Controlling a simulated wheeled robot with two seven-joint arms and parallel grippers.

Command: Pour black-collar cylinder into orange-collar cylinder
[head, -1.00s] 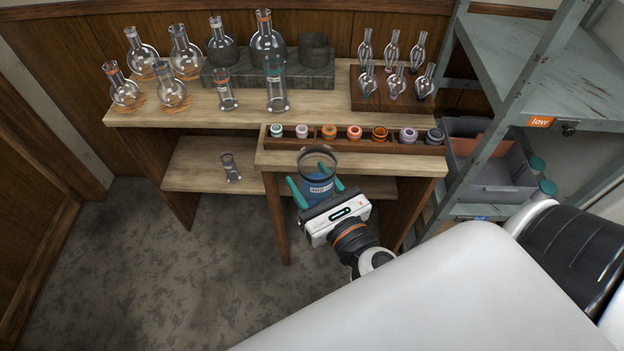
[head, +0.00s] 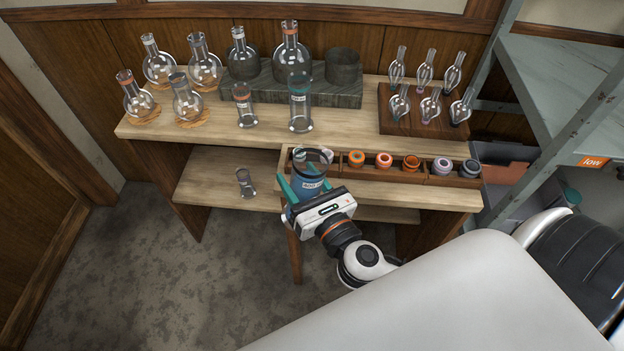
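My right gripper (head: 305,192) has its teal fingers on both sides of a clear cylinder with a dark rim (head: 313,157), which looks like the black-collar one. It holds blue liquid and a white label. The gripper holds it roughly upright in front of the table's raised front ledge. A small clear cylinder with an orange-red collar (head: 243,105) stands upright on the table, behind and left of the held cylinder, apart from it. It looks empty. A taller cylinder with a teal collar (head: 300,106) stands to its right. My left gripper is not in view.
Round flasks (head: 187,103) stand at the left and on a grey stone block (head: 345,94). A wooden rack (head: 395,124) with bulb-shaped glassware is at the right. A ring tray (head: 440,180) lines the front ledge. Another small cylinder (head: 245,183) stands on the lower shelf.

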